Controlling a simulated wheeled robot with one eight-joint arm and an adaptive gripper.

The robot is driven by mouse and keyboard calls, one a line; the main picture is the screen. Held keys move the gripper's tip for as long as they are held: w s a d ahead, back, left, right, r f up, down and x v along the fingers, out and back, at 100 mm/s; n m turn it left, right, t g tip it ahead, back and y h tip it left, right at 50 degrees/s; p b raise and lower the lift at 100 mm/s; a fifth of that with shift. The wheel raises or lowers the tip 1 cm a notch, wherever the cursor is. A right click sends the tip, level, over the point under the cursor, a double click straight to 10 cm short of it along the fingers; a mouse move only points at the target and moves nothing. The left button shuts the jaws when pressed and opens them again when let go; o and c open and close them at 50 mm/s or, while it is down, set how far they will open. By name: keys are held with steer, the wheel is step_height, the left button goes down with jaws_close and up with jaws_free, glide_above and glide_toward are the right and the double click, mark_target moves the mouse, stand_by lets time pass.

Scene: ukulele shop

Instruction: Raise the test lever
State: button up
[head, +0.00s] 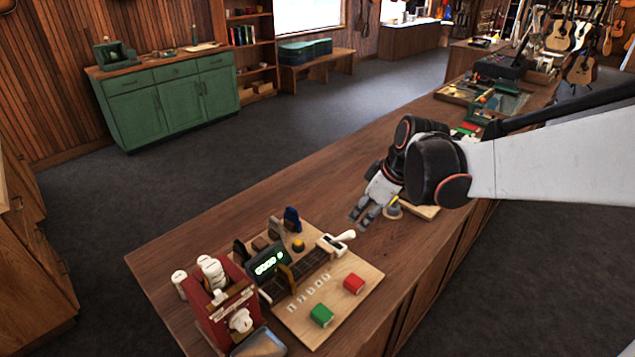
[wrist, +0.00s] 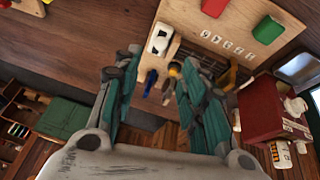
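The test lever seems to be the white-handled lever (head: 342,237) on a pale mount at the back right of a wooden board (head: 342,310). Its handle sticks out to the right, tilted slightly up. In the wrist view the white handle (wrist: 159,41) shows end-on, beyond my fingertips and near the left finger. My gripper (head: 362,217) is above the counter, to the right of and apart from the lever. In the wrist view my gripper (wrist: 160,60) is open, with nothing between its fingers.
The wooden counter (head: 230,218) is clear behind the board.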

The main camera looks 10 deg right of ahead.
mark_target(350, 232)
steer(key=b+x, duration=0.3)
steer(key=x, duration=1)
steer(key=shift+w+f, duration=0.15)
steer(key=shift+f, duration=0.05)
jaws_close()
